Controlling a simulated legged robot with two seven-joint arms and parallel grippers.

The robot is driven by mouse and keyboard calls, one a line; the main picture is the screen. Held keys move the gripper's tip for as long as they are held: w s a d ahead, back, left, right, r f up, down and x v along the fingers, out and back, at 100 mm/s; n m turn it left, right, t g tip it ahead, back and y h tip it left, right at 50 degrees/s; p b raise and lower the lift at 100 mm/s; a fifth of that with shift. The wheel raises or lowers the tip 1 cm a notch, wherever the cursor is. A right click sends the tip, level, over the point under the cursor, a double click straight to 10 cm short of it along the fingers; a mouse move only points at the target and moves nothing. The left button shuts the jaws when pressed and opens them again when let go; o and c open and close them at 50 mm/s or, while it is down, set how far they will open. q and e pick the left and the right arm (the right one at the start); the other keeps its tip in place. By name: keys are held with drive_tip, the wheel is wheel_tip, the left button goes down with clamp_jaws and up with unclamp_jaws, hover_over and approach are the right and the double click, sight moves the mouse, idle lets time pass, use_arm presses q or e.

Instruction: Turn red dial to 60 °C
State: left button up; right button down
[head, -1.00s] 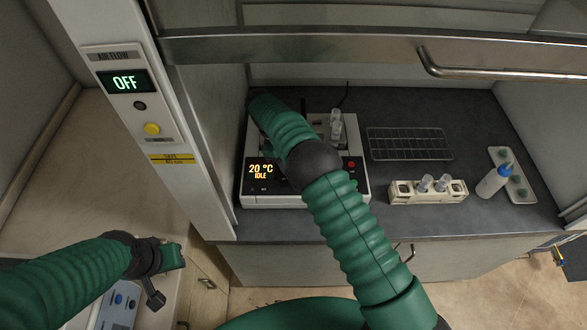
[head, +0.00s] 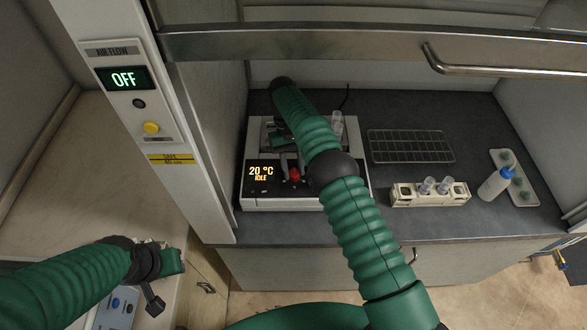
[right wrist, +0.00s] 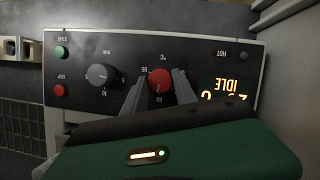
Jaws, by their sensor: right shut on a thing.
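The white heating device (head: 275,202) stands in the hood, its black front panel reading 20 °C IDLE (head: 261,173). The red dial (head: 295,175) is right of this readout. It also shows in the right wrist view (right wrist: 159,82), where the panel is upside down. My right gripper (head: 292,166) is shut on the red dial; in the wrist view its two fingers (right wrist: 160,90) flank the dial, one on each side. My left gripper (head: 165,275) hangs at the lower left, away from the device; its opening is unclear.
A grey dial (right wrist: 101,75), a green button (right wrist: 62,52) and a red button (right wrist: 60,91) share the panel. The raised sash (head: 350,48) spans above.

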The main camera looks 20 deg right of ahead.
drive_tip(key=shift+w+r+m, duration=0.1)
drive_tip(key=shift+m, duration=0.2)
drive_tip(key=c, duration=1)
unclamp_jaws()
